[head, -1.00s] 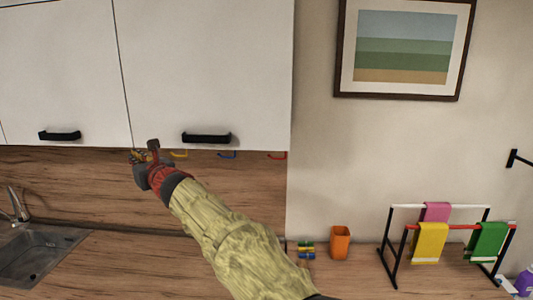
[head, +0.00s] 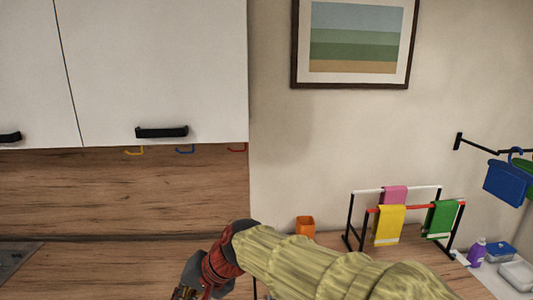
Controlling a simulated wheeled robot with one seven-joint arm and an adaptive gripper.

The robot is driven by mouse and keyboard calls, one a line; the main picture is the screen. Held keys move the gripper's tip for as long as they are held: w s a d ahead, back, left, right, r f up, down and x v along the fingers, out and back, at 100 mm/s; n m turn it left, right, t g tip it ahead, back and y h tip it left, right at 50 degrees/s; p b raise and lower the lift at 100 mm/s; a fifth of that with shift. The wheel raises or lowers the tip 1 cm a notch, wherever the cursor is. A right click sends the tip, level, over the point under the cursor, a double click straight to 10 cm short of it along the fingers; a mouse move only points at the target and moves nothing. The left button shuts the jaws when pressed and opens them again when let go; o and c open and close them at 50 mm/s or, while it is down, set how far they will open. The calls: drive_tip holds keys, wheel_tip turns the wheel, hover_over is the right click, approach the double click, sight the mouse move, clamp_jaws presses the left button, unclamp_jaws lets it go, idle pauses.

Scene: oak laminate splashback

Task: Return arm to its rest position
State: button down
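My arm wears a yellow-green sleeve and comes in from the lower right of the head view. My gripper (head: 184,292) is at the bottom edge, in front of the wood counter. Its red and dark wrist shows, but the fingers are small and partly cut off by the frame, so I cannot tell whether they are open or shut. I see nothing clearly held in it.
Yellow (head: 134,152), blue (head: 185,149) and red (head: 237,148) hooks hang under the white cabinet (head: 150,70). An orange cup (head: 305,226) and a towel rack (head: 350,222) stand right of my wrist. A purple bottle (head: 477,252) is farther right.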

drive_tip(key=s+d+f+t+h+b, duration=0.1)
drive_tip(key=s+d, duration=0.4)
drive_tip(key=d, duration=0.8)
drive_tip(key=s+d+f+t+h+b, duration=0.1)
drive_tip(key=s+d+f+h+b, duration=0.2)
drive_tip(key=d, duration=1)
drive_tip(key=s+d+f+t+h+b, duration=0.1)
drive_tip(key=s+d+f+h+b, duration=0.2)
drive_tip(key=d, duration=1)
drive_tip(key=shift+s+f, duration=1.1)
drive_tip(key=shift+s, duration=1)
